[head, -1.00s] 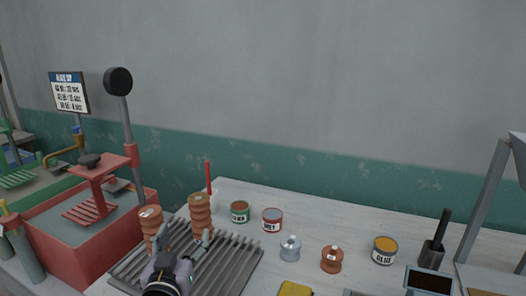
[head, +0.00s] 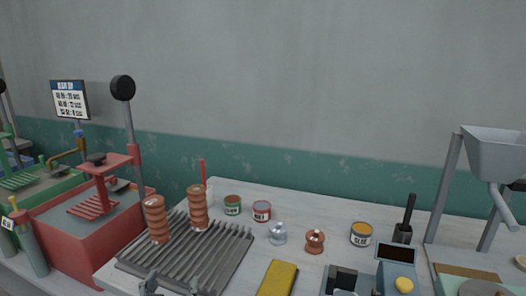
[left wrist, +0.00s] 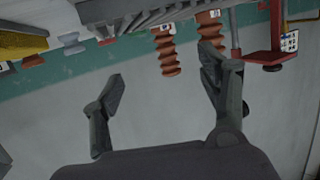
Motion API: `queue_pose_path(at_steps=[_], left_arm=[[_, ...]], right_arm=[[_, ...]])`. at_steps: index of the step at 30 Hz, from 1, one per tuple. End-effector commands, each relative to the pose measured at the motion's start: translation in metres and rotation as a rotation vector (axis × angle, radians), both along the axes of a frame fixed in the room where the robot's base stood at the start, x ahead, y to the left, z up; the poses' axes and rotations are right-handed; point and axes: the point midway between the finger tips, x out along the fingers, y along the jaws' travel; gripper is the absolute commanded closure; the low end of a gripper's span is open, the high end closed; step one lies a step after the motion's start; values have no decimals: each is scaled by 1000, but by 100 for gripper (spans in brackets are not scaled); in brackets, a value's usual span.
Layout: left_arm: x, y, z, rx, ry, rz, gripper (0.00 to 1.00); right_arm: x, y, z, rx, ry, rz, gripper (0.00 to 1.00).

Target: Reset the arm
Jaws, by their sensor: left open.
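My left gripper (head: 172,284) shows at the bottom edge of the head view, in front of the ribbed grey rack (head: 232,262). Its fingers are apart with nothing between them. The left wrist view shows the same open gripper (left wrist: 165,85), with the scene upside down. Two ribbed brown clay pieces stand on the rack, the left one (head: 156,220) and the right one (head: 198,208). They also show in the wrist view, one (left wrist: 166,52) between the fingers' directions but beyond them, apart from the gripper. My right gripper is in neither view.
A red press (head: 80,235) stands left of the rack. Several tins, a silver knob (head: 277,234), a brown knob (head: 315,241) and a yellow block (head: 278,278) sit on the white table (head: 330,215). A grey hopper stand (head: 448,190) is at the right.

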Motion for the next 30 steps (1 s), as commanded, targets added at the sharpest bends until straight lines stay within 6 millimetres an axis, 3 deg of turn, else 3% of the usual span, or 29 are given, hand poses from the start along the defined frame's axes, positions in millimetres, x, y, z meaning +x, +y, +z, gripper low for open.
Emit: queue_pose_path(at_steps=[8,15,21,26,30], left_arm=[[-64,3,-84,20,305,-29,32],[-161,4,-158,49,661,-79,32],[-233,6,-189,69,889,-118,32],[-285,8,-203,84,1047,-150,32],[-269,6,-243,82,1051,-148,32]], right_arm=[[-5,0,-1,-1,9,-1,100],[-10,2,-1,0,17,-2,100],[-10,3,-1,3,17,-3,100],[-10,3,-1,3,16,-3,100],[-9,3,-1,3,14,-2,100]])
